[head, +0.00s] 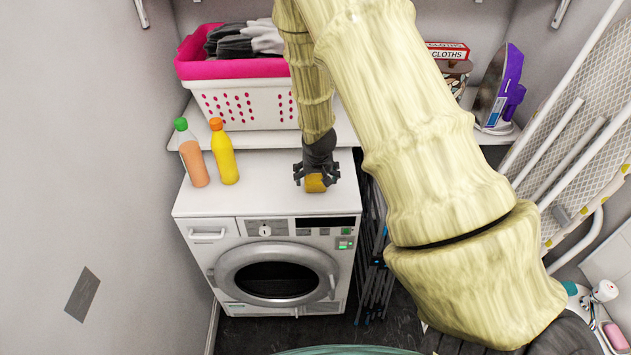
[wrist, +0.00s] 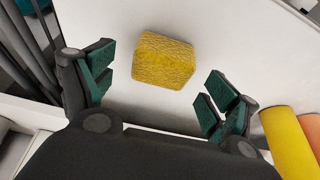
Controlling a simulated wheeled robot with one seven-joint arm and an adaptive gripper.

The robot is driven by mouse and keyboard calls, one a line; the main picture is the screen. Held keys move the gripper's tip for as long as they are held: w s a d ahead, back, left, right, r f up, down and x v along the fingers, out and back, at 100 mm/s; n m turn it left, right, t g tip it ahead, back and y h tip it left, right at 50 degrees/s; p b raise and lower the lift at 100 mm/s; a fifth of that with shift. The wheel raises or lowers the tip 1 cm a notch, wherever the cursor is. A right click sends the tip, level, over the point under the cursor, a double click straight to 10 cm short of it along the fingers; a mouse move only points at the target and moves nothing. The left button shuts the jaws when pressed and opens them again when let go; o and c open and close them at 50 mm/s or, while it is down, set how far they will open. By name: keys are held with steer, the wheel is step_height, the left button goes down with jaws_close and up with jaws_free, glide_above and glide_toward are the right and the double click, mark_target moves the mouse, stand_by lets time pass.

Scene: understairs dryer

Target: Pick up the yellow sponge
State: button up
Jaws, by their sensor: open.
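The yellow sponge (head: 315,184) lies on the white top of the dryer (head: 250,190), close to its right side. My gripper (head: 317,176) is above it, and its dark fingers hide part of the sponge. In the wrist view the sponge (wrist: 163,61) is a small textured block, whole in sight, lying between and a little beyond the open fingers of my gripper (wrist: 155,92). The green finger pads stand clear of it on both sides. Nothing is held.
An orange bottle with a green cap (head: 193,155) and a yellow bottle (head: 224,156) stand left on the dryer top. Behind are a pink-rimmed laundry basket (head: 250,105) and a purple iron (head: 500,90). An ironing board (head: 590,140) leans at right.

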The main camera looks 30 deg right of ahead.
mark_target(316, 179)
steer(key=shift+p+x, duration=0.7)
steer(key=shift+x, duration=1.1)
steer(key=shift+a, duration=0.1)
steer(key=c, duration=1)
